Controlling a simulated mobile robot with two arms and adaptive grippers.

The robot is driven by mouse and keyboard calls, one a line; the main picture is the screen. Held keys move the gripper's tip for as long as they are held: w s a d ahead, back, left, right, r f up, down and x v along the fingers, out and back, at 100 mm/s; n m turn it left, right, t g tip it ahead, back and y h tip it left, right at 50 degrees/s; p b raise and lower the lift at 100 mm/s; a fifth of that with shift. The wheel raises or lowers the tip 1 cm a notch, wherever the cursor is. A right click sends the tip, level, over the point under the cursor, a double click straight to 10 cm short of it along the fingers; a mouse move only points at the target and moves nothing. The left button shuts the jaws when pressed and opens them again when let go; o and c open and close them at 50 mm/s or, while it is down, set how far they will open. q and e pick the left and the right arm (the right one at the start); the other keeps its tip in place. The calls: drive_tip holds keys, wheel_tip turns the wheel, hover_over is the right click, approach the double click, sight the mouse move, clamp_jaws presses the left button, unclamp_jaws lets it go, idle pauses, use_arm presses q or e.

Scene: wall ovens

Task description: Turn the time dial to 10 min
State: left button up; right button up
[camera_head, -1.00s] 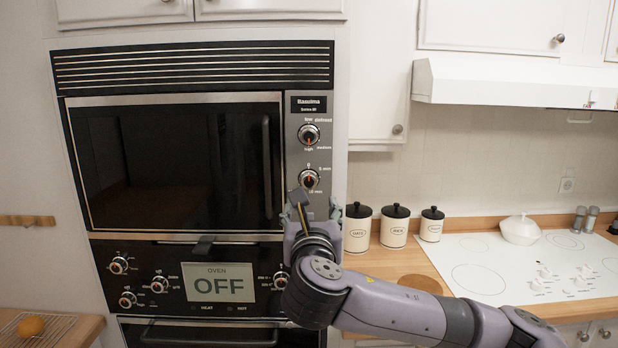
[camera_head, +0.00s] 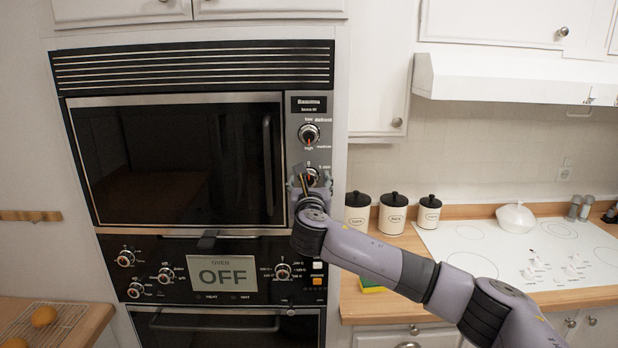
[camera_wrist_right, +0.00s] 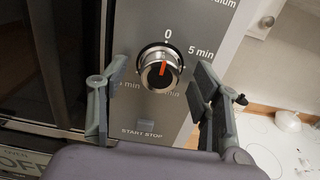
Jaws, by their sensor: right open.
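The time dial (camera_head: 312,178) is the lower round knob on the upper oven's right panel, partly covered by my right gripper (camera_head: 307,185) in the head view. In the right wrist view the dial (camera_wrist_right: 159,68) is silver and black, with a red pointer mark directed up near the 0 label. "5 min" reads at its right; the lower labels are partly hidden. My right gripper (camera_wrist_right: 160,78) is open, with one finger on each side of the dial and visible gaps to it. My left gripper is not in view.
The power knob (camera_head: 309,134) sits just above the time dial. A start/stop button (camera_wrist_right: 145,125) is below it. The dark oven door with its handle (camera_head: 268,165) is to the left. White canisters (camera_head: 392,214) stand on the counter at right. The lower display (camera_head: 222,276) reads OFF.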

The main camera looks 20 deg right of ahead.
drive_tip(key=shift+w, duration=0.25)
drive_tip(key=shift+c, duration=0.3)
drive_tip(key=c, duration=1.1)
